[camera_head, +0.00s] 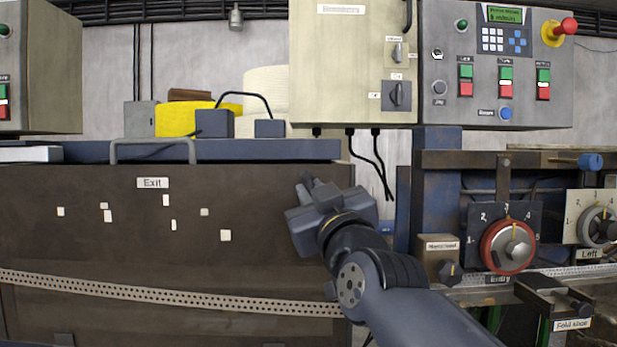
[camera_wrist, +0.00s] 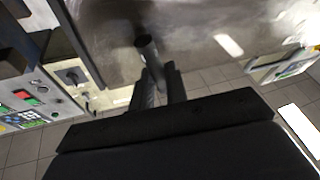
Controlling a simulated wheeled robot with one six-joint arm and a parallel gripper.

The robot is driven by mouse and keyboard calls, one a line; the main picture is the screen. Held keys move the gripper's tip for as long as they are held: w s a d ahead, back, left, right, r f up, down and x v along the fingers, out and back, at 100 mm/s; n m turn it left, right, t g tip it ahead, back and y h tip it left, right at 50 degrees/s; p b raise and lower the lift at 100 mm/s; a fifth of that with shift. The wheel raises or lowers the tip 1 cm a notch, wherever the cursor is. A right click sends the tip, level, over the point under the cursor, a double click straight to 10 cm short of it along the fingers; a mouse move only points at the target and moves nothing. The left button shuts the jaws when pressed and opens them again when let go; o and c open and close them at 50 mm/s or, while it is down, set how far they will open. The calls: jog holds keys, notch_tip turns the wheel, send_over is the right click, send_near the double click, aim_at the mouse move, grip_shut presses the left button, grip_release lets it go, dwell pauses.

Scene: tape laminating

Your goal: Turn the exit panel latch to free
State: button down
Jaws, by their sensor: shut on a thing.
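The exit panel (camera_head: 100,235) is a large dark brown board with a white "Exit" label (camera_head: 153,183), at the left in the head view. My gripper (camera_head: 312,183) is at the panel's upper right part. In the wrist view my gripper's fingers (camera_wrist: 160,82) are shut on a short dark round piece, the latch (camera_wrist: 147,45), which stands out from the panel face (camera_wrist: 195,28). In the head view the latch is hidden or too small to tell from the fingertips. How far the latch is turned cannot be made out.
A grey handle (camera_head: 153,142) rises at the panel's top edge. Electrical boxes (camera_head: 350,65) with cables hang above right of my gripper. A red-rimmed Entry dial (camera_head: 508,245) and a small knob box (camera_head: 440,258) stand right of my arm. A perforated strip (camera_head: 150,291) crosses the panel.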

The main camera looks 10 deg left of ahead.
jog(key=shift+w+d+m+t+h+p, duration=0.15)
jog(key=shift+m+t+h+p, duration=0.15)
jog(key=shift+m, duration=0.5)
jog(key=shift+s+d+m+t+h+p, duration=0.1)
jog(key=shift+d+m+t+h+p, duration=0.2)
jog(key=shift+m, duration=0.5)
jog(key=shift+w+d+m+t+h+p, duration=0.1)
jog(key=shift+m+t+h+p, duration=0.25)
jog(key=shift+m, duration=0.45)
jog(key=c, duration=1.4)
grip_release()
jog(key=v, duration=1.1)
jog(key=shift+b, duration=0.4)
jog(key=shift+w+a, duration=0.1)
jog(key=shift+w, duration=0.05)
jog(key=x, duration=1)
jog(key=shift+w+r+p, duration=0.2)
jog(key=shift+p, duration=0.2)
